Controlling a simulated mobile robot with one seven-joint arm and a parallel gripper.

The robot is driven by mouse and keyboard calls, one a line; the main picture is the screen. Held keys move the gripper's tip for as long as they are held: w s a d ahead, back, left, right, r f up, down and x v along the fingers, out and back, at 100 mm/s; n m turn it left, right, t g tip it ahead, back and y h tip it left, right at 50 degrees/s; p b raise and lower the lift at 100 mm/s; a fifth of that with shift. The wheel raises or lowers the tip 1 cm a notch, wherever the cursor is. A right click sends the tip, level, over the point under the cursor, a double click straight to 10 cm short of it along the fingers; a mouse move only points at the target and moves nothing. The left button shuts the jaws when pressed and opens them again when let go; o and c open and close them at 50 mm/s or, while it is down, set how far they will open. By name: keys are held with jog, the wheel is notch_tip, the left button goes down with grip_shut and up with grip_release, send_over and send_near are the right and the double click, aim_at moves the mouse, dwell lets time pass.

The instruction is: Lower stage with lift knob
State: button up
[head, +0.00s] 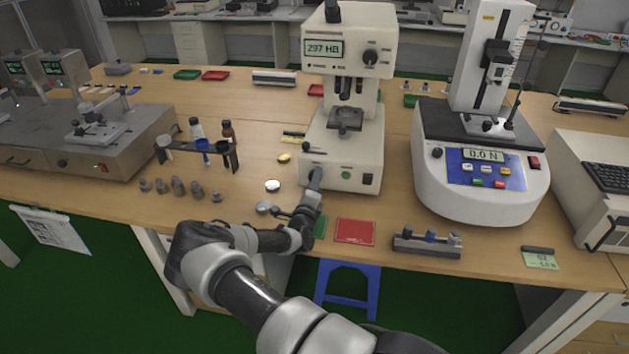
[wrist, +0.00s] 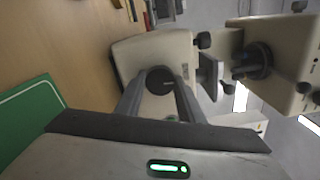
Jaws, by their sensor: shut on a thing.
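The white hardness tester (head: 349,152) stands upright on the bench in the head view, its display reading 297 HB. Its dark stage (head: 345,119) sits below the lens turret, with a visible gap between them. My gripper (head: 315,180) reaches the left part of the tester's front base. In the wrist view, the two fingers close around a dark round lift knob (wrist: 160,80) on the base front. The stage (wrist: 211,75) also shows there, to the right of the knob.
A red mat (head: 355,232) lies before the tester, and a small block holder (head: 427,243) is to its right. The force tester (head: 480,190) stands further right.

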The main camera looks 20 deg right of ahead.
jog(key=shift+n, duration=0.7)
jog(key=o, duration=1.1)
jog(key=shift+c, duration=0.2)
jog(key=p+v, duration=0.1)
jog(key=v, duration=1.6)
jog(key=shift+s+a, duration=0.15)
jog(key=shift+s, duration=0.05)
